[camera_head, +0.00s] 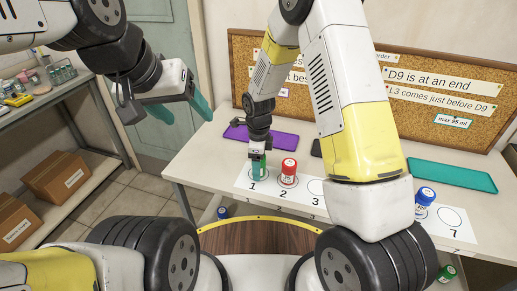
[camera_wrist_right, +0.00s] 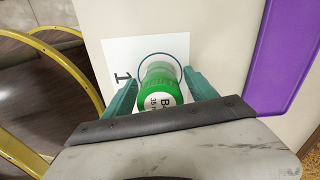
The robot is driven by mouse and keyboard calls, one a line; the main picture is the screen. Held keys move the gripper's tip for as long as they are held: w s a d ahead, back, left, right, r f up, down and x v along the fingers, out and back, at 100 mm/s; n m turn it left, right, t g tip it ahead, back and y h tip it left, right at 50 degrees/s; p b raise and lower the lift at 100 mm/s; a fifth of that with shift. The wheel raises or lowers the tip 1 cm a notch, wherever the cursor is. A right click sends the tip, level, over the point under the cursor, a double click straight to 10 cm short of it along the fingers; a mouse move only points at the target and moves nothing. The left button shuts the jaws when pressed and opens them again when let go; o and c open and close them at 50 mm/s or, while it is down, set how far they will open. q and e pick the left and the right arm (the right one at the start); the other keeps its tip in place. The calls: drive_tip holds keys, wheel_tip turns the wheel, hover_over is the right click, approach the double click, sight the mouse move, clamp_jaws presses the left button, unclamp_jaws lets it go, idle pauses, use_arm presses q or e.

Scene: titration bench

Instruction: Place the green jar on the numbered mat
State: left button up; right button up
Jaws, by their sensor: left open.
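The green jar (camera_head: 258,166) stands upright at circle 1 of the numbered mat (camera_head: 271,196). In the right wrist view the green jar (camera_wrist_right: 158,82) lies between the teal fingers, its base within the circle; whether it bears on the mat is hard to tell. My left gripper (camera_head: 180,108) is open and empty, high at the left, away from the table. My right arm hides the mat's middle.
A red jar (camera_head: 289,171) stands on circle 2, close beside the green jar. A blue jar (camera_head: 425,196) stands near the mat's right end. A purple tray (camera_head: 262,139) and a teal tray (camera_head: 452,175) lie behind. A corkboard (camera_head: 400,77) backs the table.

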wheel_tip(320, 180, up, 12)
drive_tip(key=shift+r, duration=0.2)
drive_tip(key=s+d+r+n+t+y, duration=0.1)
drive_tip(key=s+d+r+n, duration=0.3)
drive_tip(key=r, duration=0.2)
drive_tip(key=s+d+r+n+t, duration=0.2)
drive_tip(key=s+d+r+n, duration=0.15)
drive_tip(key=r, duration=0.25)
drive_tip(key=s+d+r+n+t+y, duration=0.1)
drive_tip(key=s+d+r+n, duration=0.25)
drive_tip(key=r+n, duration=0.2)
drive_tip(key=s+d+r+n+t, duration=0.2)
drive_tip(key=s+d+r+n, duration=0.1)
drive_tip(key=s+n, duration=0.4)
drive_tip(key=shift+s, duration=0.85)
drive_tip(key=shift+d+r, duration=0.1)
drive_tip(key=shift+d, duration=0.05)
